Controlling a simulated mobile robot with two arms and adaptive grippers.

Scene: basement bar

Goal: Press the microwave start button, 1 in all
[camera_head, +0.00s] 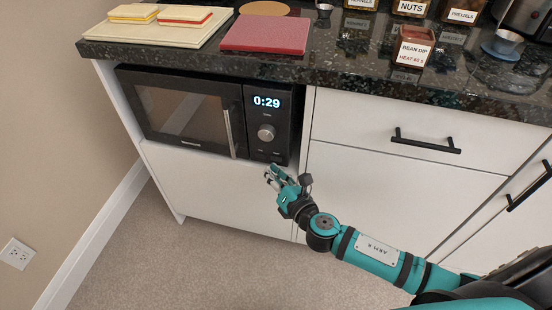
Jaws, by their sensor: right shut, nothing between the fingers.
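A black microwave (187,115) sits in an open bay under the dark counter, its door shut. Its display (267,102) reads 0:29 in bright digits. A round silver knob (266,133) is below the display, with small markings under it near the panel's lower edge; which one is the start button is too small to tell. My right gripper (271,177) is shut and empty, just below and in front of the control panel's lower edge. My left gripper is not in view.
The counter above holds a cutting board (185,35) with two sandwiches, a red board (266,35), several jars and a bean dip container (414,46). Drawers with black handles (425,141) are to the right. A wall is at the left; the floor (190,265) is clear.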

